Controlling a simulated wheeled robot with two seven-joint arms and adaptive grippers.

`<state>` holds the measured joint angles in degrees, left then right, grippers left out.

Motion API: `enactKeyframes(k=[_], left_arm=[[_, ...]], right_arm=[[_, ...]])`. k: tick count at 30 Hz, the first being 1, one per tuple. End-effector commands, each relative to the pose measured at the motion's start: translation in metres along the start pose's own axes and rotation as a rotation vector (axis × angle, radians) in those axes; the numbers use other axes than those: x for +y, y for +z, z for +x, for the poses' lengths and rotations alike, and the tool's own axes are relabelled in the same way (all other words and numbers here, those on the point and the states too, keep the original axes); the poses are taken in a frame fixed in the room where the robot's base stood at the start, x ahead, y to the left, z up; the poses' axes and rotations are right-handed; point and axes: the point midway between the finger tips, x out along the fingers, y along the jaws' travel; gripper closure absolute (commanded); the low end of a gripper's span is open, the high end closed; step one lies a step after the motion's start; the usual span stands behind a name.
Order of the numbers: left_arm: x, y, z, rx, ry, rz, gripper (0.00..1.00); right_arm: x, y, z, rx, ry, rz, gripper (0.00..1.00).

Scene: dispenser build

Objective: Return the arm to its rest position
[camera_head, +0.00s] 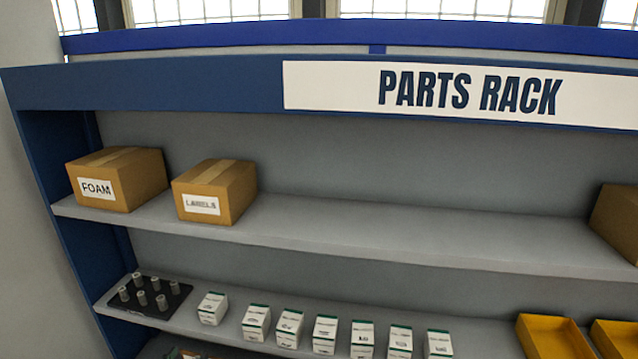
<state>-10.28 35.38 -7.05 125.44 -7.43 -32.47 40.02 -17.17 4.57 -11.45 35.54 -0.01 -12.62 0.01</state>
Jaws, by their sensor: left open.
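Neither of my grippers nor any part of my arms can be made out in the head view. The view is filled by a blue and grey parts rack (190,82) with a white "PARTS RACK" sign (470,92). I cannot tell from this view how either arm is posed.
The upper shelf holds a FOAM box (135,180), a LABELS box (225,190) and another box (615,220) at the right edge. Below are a black tray (135,305) with grey cylinders, several small white boxes (324,335) and yellow bins (550,338). The upper shelf's middle is clear.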

Motion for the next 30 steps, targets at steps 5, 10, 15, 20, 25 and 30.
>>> enactKeyframes(k=[5,10,15,20,25,30], left_arm=[[-0.007,0.116,-0.059,-0.326,-0.132,0.006,0.43],[0.003,0.197,-0.129,-0.618,-0.165,0.026,0.43],[0.017,0.242,-0.184,-0.815,-0.146,0.037,0.43],[0.033,0.268,-0.228,-0.955,-0.112,0.038,0.43],[0.049,0.288,-0.271,-1.085,-0.066,0.035,0.43],[0.05,0.339,-0.253,-1.106,-0.055,0.041,0.43]], right_arm=[[0.001,0.0,0.0,0.0,0.001,0.0,0.39],[0.001,0.001,0.0,-0.001,0.001,0.0,0.39],[0.001,0.001,0.0,-0.001,0.001,0.0,0.39],[0.001,0.001,0.0,-0.001,0.001,0.0,0.39],[0.001,0.001,0.0,-0.001,0.001,0.0,0.39],[0.0,0.003,0.012,-0.002,0.001,0.0,0.39]])
